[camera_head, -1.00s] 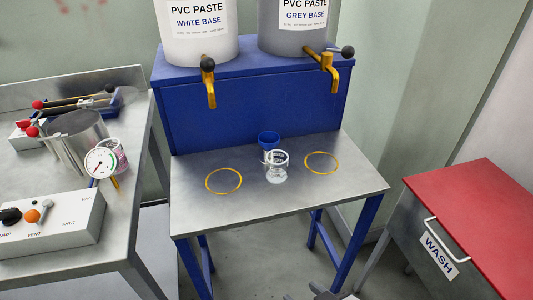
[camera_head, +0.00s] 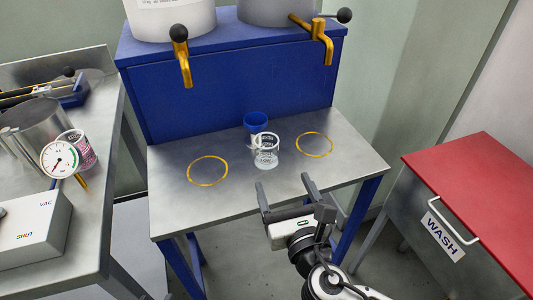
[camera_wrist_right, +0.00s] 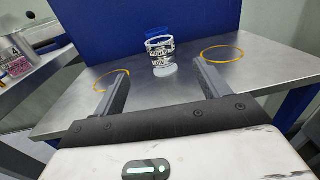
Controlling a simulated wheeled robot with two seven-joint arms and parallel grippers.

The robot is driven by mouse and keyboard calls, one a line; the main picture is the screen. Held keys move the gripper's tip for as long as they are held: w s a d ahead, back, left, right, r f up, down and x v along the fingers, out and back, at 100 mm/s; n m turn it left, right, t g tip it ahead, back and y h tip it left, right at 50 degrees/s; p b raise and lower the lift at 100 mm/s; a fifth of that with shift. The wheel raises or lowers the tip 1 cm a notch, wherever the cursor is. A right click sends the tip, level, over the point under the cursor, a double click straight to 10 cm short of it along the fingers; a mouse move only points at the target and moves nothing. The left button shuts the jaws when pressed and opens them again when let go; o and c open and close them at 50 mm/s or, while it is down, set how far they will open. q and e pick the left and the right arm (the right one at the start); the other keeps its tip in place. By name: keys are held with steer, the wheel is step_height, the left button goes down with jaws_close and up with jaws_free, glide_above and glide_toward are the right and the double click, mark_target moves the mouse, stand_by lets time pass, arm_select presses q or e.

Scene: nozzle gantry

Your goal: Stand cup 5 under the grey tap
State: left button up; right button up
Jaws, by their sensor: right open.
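A clear cup with dark print, taken as cup 5 (camera_head: 265,155), stands upright on the steel stand top (camera_head: 225,217), between two yellow rings. It also shows in the right wrist view (camera_wrist_right: 162,62), beyond and between my fingers; its print is hard to read. The grey tap (camera_head: 322,43) is a brass spout with a black-knobbed lever on the grey container (camera_head: 275,12). The right yellow ring (camera_head: 329,153) lies below that tap's side and is empty. My right gripper (camera_head: 284,182) is open and empty, in front of the cup and apart from it. My left gripper is out of view.
A blue cup (camera_head: 255,121) stands close behind the clear cup. The left ring (camera_head: 193,182) is empty below the white container's tap (camera_head: 182,62). A left bench holds a gauge (camera_head: 59,159) and another cup. A red-topped wash unit (camera_head: 480,190) stands right.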

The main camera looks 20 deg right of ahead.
mark_target(270, 153)
steer(key=w, duration=1.3)
steer(key=shift+w+d+f, duration=0.15)
steer(key=shift+d+f, duration=0.1)
steer(key=shift+f, duration=0.05)
steer(key=c, duration=1.1)
steer(key=shift+c, duration=0.2)
